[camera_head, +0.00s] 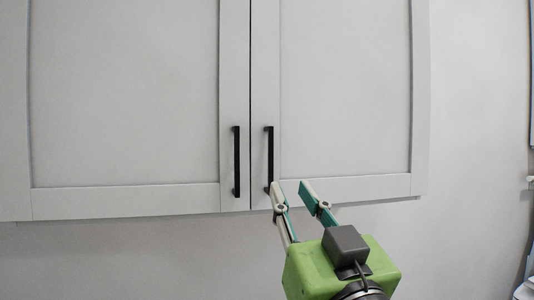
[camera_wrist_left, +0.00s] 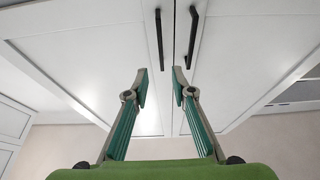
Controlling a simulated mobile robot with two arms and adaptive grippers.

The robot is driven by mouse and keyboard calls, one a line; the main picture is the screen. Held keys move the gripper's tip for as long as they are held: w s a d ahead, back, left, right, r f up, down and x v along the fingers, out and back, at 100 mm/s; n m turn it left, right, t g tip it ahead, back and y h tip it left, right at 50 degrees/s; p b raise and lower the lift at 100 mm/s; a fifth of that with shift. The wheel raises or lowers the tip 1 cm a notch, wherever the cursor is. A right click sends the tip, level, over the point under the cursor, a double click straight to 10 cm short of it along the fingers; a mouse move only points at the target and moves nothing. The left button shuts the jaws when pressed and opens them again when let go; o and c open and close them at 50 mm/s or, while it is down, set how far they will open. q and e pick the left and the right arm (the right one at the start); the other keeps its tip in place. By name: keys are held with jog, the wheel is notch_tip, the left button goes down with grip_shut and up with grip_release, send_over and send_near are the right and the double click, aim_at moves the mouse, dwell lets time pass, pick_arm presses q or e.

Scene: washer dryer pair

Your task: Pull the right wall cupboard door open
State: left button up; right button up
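The right wall cupboard door (camera_head: 345,90) is pale grey with a framed panel and looks closed. Its black vertical bar handle (camera_head: 269,158) is near the door's left edge; it also shows in the left wrist view as the right-hand handle (camera_wrist_left: 192,38). My left gripper (camera_head: 291,188) is open and empty, near the door's lower edge, with its left fingertip in the picture by the handle's lower end. Contact with the handle does not show. My right gripper is not in view.
The left cupboard door (camera_head: 125,95) is closed alongside, with its own black handle (camera_head: 236,160) close to the right one. Bare wall (camera_head: 130,260) lies below the cupboard, and more free wall (camera_head: 475,130) lies to its right.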

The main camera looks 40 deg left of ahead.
aim_at(271, 156)
pick_arm(q)
jog(key=p+x, duration=0.2)
jog(key=x, duration=0.2)
jog(key=p+x, duration=0.2)
jog(key=x, duration=0.2)
jog(key=p+x, duration=0.3)
jog(key=x, duration=0.1)
jog(key=shift+a+r, duration=0.2)
jog(key=shift+r, duration=0.25)
jog(key=shift+w+a, duration=0.3)
grip_shut()
